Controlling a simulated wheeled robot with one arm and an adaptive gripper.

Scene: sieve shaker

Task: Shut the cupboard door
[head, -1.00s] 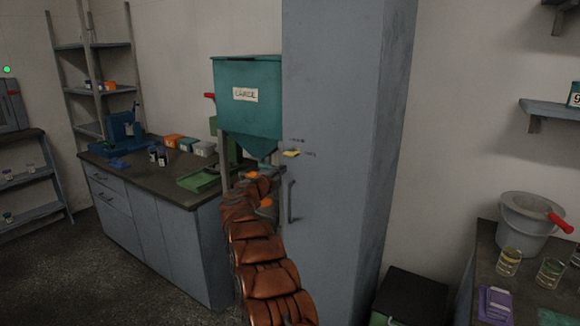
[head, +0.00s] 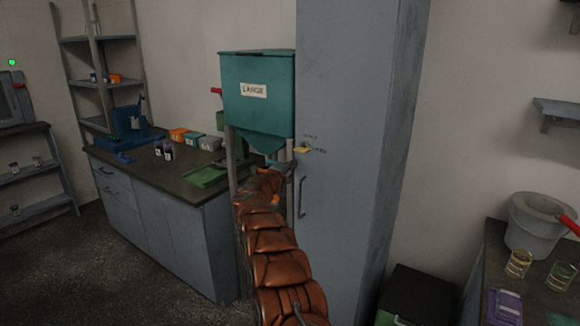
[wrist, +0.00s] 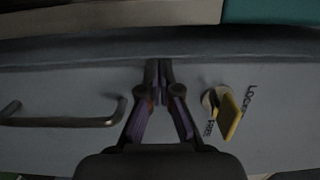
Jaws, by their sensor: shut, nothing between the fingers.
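The tall grey-blue cupboard (head: 350,120) stands right of the workbench. Its door front carries a vertical bar handle (head: 302,197) and a yellow latch knob (head: 303,149). I see no clear gap at the door, but its left edge is partly behind my arm. My gripper (head: 288,168) is at the door's left edge, below the knob. In the wrist view my shut, empty fingers (wrist: 158,66) lie over the door face (wrist: 75,85), between the handle (wrist: 65,121) and the knob (wrist: 229,115), which is marked "LOCKED" and "FREE". I cannot tell whether they touch the door.
A teal hopper (head: 258,110) labelled "LARGE" stands directly left of the cupboard, beside the workbench (head: 150,190). A dark box (head: 415,290) sits on the floor to the right. Another bench with a grey bucket (head: 535,225) and beakers is at far right.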

